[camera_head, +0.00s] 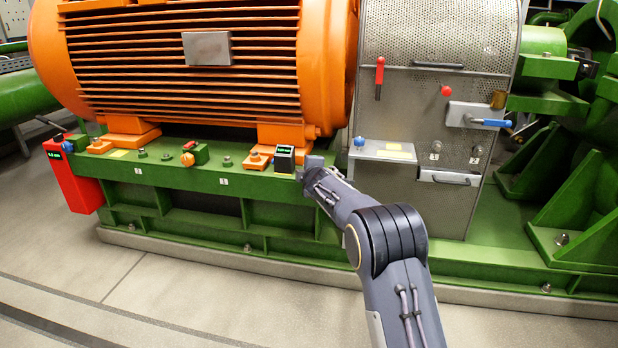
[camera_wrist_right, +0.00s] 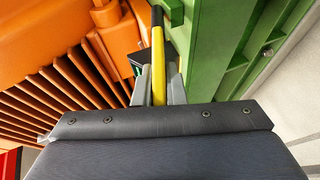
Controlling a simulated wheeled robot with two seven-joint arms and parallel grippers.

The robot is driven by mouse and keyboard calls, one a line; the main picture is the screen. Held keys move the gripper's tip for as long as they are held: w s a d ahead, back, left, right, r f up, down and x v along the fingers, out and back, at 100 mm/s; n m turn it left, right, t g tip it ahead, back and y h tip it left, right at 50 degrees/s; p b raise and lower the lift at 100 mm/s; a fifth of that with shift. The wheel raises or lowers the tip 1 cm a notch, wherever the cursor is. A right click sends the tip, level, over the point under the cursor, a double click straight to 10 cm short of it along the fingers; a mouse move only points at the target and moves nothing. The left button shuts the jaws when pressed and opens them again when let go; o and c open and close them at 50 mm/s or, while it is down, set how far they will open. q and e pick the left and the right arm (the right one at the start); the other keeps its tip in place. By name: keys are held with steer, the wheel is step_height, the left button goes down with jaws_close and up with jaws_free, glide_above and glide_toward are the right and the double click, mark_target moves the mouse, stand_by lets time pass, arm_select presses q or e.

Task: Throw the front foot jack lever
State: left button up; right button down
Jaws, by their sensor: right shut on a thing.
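The jack lever, a yellow bar with a dark end (camera_wrist_right: 158,52), stands between my right gripper's fingers (camera_wrist_right: 158,84) in the right wrist view. The fingers are shut on it. In the head view my right gripper (camera_head: 306,172) is at the right front foot of the orange motor (camera_head: 190,50), at the edge of the green base rail (camera_head: 215,180). The lever cannot be made out in the head view, where the gripper and wrist cover that spot. My left gripper is not in view.
A small black box with a green display (camera_head: 285,158) stands close left of my right gripper. A silver perforated guard (camera_head: 430,90) with a red lever (camera_head: 379,78) and a blue handle (camera_head: 490,122) rises to the right. The floor in front is clear.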

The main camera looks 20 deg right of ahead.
steer(key=shift+f, duration=0.15)
steer(key=c, duration=1.5)
jaws_free()
steer(key=shift+s+a+r, duration=0.15)
steer(key=shift+s+r, duration=0.1)
steer(key=shift+s, duration=0.25)
steer(key=v, duration=0.6)
steer(key=shift+s, duration=0.45)
